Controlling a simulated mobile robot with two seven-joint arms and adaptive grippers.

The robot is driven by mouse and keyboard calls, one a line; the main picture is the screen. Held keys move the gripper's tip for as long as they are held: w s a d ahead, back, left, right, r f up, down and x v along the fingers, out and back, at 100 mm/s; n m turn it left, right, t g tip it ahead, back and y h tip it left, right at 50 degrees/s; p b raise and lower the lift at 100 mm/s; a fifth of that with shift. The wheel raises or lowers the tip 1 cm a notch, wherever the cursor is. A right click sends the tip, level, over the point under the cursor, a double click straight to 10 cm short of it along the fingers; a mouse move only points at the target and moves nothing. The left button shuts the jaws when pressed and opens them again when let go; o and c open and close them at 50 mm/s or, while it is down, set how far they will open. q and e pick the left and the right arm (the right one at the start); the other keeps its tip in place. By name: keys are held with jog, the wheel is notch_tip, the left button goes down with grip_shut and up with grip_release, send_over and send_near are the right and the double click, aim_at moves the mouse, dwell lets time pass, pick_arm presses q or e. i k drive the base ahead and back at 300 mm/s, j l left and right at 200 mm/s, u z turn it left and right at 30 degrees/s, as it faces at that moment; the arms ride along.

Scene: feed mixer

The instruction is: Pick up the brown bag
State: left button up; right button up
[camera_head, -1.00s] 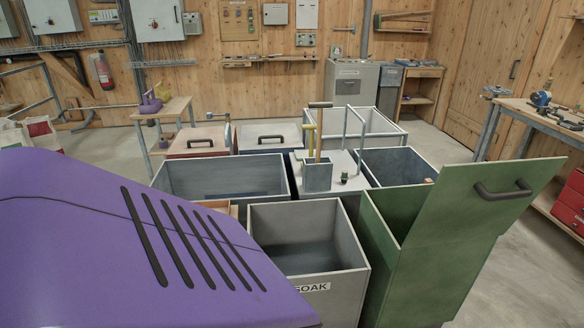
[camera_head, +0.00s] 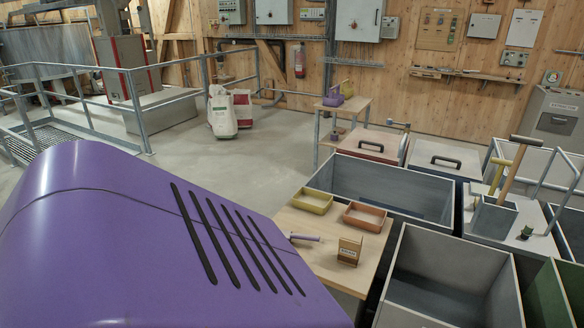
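I see no bag that is clearly brown. Two upright bags stand together on the floor beyond the small tables in the head view: a white bag with a green marking (camera_head: 221,112) and a white and red bag (camera_head: 243,108) just behind it to the right. A small brown upright piece with a label (camera_head: 349,250) stands on the near wooden table; I cannot tell that it is a bag. Neither of my grippers is in view.
The near wooden table (camera_head: 327,263) holds a yellow tray (camera_head: 312,201), an orange-brown tray (camera_head: 365,216) and a purple-handled tool. Open grey bins (camera_head: 445,280) fill the right. A metal railing (camera_head: 115,95) stands at the left. The floor (camera_head: 215,165) before the bags is clear.

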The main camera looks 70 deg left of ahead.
aim_at(349, 245)
jog(key=u, duration=1.7)
